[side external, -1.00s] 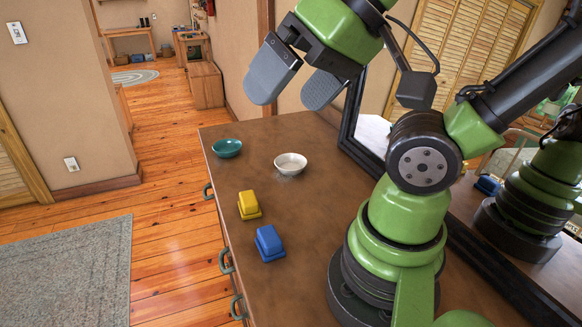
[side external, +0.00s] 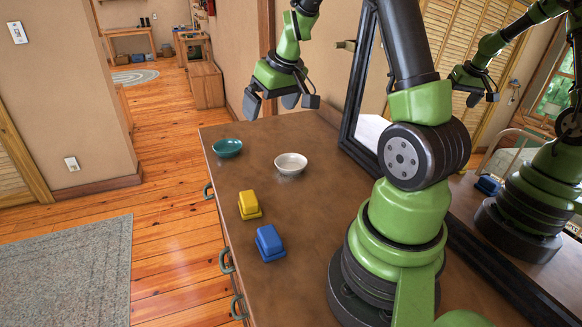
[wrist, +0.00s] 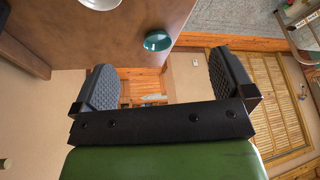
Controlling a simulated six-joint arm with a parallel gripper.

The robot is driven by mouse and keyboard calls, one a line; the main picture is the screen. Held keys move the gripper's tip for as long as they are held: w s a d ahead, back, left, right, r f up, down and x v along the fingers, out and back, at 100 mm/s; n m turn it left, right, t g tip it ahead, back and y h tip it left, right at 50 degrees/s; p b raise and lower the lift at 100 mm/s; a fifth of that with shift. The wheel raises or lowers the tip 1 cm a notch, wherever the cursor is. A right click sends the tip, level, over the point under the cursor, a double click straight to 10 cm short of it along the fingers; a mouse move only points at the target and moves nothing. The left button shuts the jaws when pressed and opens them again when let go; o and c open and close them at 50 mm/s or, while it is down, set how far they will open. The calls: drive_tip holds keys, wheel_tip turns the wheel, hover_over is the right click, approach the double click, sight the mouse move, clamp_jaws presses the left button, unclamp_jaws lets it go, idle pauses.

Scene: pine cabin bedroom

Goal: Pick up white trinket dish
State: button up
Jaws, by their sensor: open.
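The white trinket dish (side external: 291,163) sits upright on the brown dresser top, right of the teal dish. In the wrist view the white dish (wrist: 100,3) is cut off by the top edge. My gripper (side external: 270,105) is open and empty. In the side view it is above the far end of the dresser, beyond the white dish and apart from it. In the wrist view its two fingers (wrist: 163,88) stand wide apart with nothing between them.
A teal dish (side external: 227,148) stands near the dresser's left edge. A yellow block-like item (side external: 249,204) and a blue one (side external: 269,242) lie nearer the camera. A dark-framed mirror (side external: 357,95) stands along the right side. The dresser top (side external: 325,205) around the white dish is clear.

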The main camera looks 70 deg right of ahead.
drive_tip(key=g, duration=0.1)
approach(290, 167)
drive_tip(key=shift+w+a+f, duration=0.2)
drive_tip(key=shift+w+f, duration=0.2)
drive_tip(key=shift+f, duration=0.2)
drive_tip(key=shift+d+x, duration=0.2)
drive_tip(key=shift+x, duration=2.75)
drive_tip(key=shift+s, duration=0.15)
drive_tip(key=c, duration=0.7)
